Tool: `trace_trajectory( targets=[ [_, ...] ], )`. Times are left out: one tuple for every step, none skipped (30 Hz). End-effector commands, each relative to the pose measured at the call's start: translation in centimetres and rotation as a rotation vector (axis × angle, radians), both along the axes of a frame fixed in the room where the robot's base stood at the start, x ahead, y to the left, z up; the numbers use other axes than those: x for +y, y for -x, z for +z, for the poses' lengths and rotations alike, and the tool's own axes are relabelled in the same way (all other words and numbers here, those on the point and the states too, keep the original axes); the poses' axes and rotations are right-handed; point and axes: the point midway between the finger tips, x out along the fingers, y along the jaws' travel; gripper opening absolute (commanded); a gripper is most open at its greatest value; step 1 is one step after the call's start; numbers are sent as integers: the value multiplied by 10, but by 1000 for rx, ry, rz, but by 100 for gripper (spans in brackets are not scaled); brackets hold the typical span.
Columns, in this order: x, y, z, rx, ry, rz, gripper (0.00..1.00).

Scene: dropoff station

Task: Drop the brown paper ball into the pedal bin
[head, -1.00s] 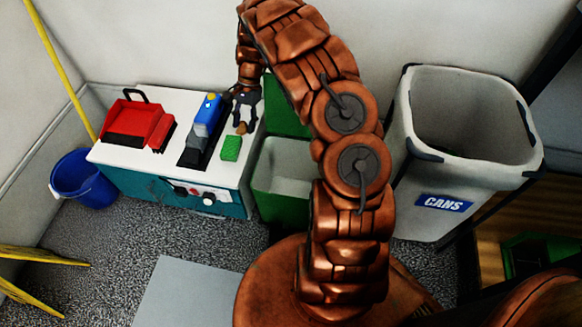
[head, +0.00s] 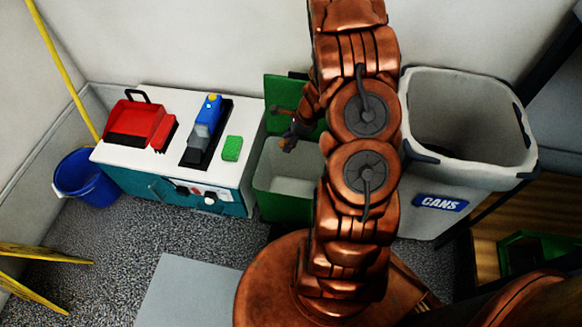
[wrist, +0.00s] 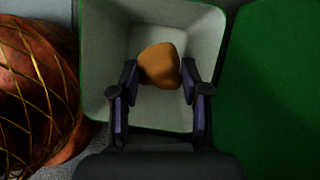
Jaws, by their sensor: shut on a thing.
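The brown paper ball (wrist: 159,65) is between my gripper's fingertips in the wrist view. My gripper (wrist: 159,75) is shut on it. Below the ball is the open pedal bin (wrist: 101,107), green outside with a pale inside, and I see down to its floor. In the head view the pedal bin (head: 284,207) stands beside the white-topped cabinet, with its green lid (head: 283,92) raised at the back. My gripper (head: 287,146) is over the bin opening there, and the ball is small and partly hidden.
A grey bin labelled CANS (head: 440,185) stands right of my arm. The white-topped cabinet (head: 150,163) at left holds a red box (head: 135,122), a blue and grey tool (head: 205,122) and a green sponge (head: 232,149). A blue bucket (head: 88,178) stands on the floor.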

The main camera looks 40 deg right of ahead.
Motion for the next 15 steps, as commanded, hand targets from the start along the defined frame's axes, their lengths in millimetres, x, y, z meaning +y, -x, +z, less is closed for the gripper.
trace_trajectory(
  targets=[
    [0, 6, -1, 0, -6, -36, 35],
    [-2, 9, -2, 0, -5, -56, 35],
    [-4, 13, -4, 0, -4, -81, 35],
    [-4, 17, -5, 1, -6, -98, 35],
    [-4, 20, -6, 2, -9, -115, 35],
    [-7, 23, -7, 0, -6, -134, 35],
    [-8, 25, -8, -1, -4, -148, 35],
    [-9, 27, -8, -1, -4, -160, 35],
    [-9, 30, -9, -1, -6, -176, 35],
    [-10, 31, -9, -2, -5, -186, 35],
    [-11, 33, -10, -2, -3, -195, 35],
    [-11, 35, -11, -1, -2, -206, 35],
    [-12, 36, -11, -2, -1, -212, 35],
    [-12, 38, -12, -2, -2, -217, 35],
    [-12, 39, -12, 0, -3, -223, 35]
  ],
)
